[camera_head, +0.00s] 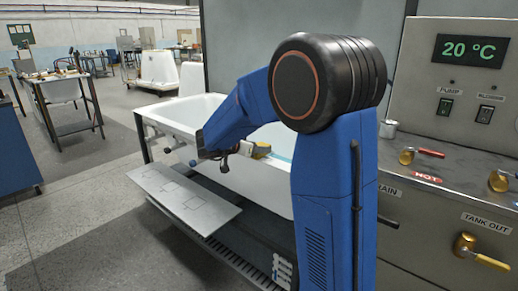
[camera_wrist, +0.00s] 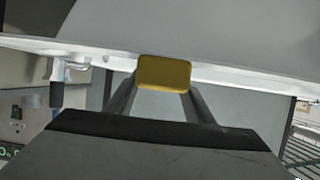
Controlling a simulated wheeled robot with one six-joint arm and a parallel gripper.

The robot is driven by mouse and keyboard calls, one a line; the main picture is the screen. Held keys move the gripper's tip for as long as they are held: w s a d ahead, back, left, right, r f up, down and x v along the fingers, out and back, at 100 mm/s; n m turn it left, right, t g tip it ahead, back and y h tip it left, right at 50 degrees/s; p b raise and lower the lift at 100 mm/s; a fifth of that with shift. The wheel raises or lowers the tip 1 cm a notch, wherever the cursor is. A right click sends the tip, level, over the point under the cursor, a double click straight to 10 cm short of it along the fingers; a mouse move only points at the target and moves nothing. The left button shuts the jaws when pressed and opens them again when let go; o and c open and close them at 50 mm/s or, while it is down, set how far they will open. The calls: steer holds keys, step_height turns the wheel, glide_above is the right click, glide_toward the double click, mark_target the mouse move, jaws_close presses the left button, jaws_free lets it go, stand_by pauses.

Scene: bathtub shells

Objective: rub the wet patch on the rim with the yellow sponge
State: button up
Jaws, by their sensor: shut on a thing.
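The yellow sponge (camera_wrist: 164,73) is between the two fingers of my gripper (camera_wrist: 160,92) in the wrist view, and the gripper is shut on it. In that view the sponge overlaps the white rim (camera_wrist: 235,77) of the tub; I cannot tell whether it touches. In the head view the sponge (camera_head: 261,149) shows small at the near side of the white bathtub shell (camera_head: 190,110), by my gripper (camera_head: 250,148). My blue arm hides part of the tub.
A light grey panel with outlines (camera_head: 185,197) lies in front of the tub. A control console (camera_head: 455,90) with valves and a 20 °C display stands at the right. A workbench (camera_head: 60,95) stands at the far left. The floor (camera_head: 90,190) at left is clear.

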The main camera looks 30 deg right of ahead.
steer(key=shift+r, duration=2.95)
steer(key=shift+r, duration=0.15)
steer(key=shift+r, duration=1.35)
